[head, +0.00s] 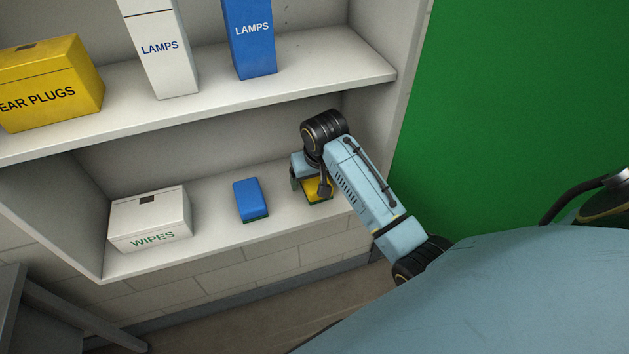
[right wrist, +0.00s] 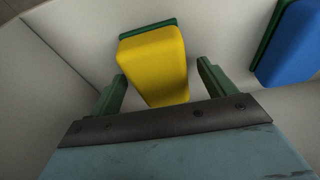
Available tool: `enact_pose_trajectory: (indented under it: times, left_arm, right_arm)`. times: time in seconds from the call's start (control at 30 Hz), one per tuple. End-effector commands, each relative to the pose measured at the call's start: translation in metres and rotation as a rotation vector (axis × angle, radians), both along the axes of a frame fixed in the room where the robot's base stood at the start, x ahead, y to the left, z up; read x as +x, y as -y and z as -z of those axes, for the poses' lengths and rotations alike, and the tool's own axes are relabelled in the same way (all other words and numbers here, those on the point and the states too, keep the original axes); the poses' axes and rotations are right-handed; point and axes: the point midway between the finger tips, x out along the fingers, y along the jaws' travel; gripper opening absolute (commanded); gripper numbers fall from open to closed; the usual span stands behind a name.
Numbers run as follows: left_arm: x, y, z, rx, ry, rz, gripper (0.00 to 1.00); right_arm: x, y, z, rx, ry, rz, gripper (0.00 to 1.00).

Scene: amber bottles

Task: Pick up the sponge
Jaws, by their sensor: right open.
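A yellow sponge (head: 321,186) with a green scouring side sits on the lower shelf (head: 284,213) near its right end, partly hidden by my right gripper (head: 310,185). In the right wrist view the yellow sponge (right wrist: 154,50) lies ahead of my open right gripper (right wrist: 162,72). Its near end is between the two green fingers, with a gap visible on each side. A blue sponge (head: 247,196) with a green scouring side is to the left on the same shelf; it also shows at the right wrist view's right edge (right wrist: 293,45). My left gripper is not in view.
A white WIPES box (head: 150,220) stands at the lower shelf's left. The upper shelf (head: 215,100), above the sponges, holds a yellow EAR PLUGS box (head: 50,85), a white LAMPS box (head: 160,55) and a blue LAMPS box (head: 250,40). A shelf side wall stands just right of my gripper.

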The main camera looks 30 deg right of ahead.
Motion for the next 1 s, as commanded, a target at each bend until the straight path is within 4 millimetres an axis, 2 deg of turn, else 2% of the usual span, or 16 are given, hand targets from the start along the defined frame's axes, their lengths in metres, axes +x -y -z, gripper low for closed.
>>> enact_pose_trajectory:
  times: [0.1, 0.47, 0.77, 1.0]
  left_arm:
    - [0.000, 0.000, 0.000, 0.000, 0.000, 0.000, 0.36]
    - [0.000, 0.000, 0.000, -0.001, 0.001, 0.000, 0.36]
    - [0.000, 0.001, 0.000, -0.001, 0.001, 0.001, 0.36]
    - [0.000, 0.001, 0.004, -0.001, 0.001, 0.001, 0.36]
  right_arm:
    - [0.000, 0.000, 0.000, 0.000, 0.000, 0.000, 0.80]
    - [0.000, 0.000, 0.000, 0.000, 0.000, 0.000, 0.34]
    - [0.000, 0.000, -0.002, 0.000, 0.001, 0.000, 0.33]
    - [0.001, 0.000, -0.022, -0.001, 0.004, 0.000, 0.33]
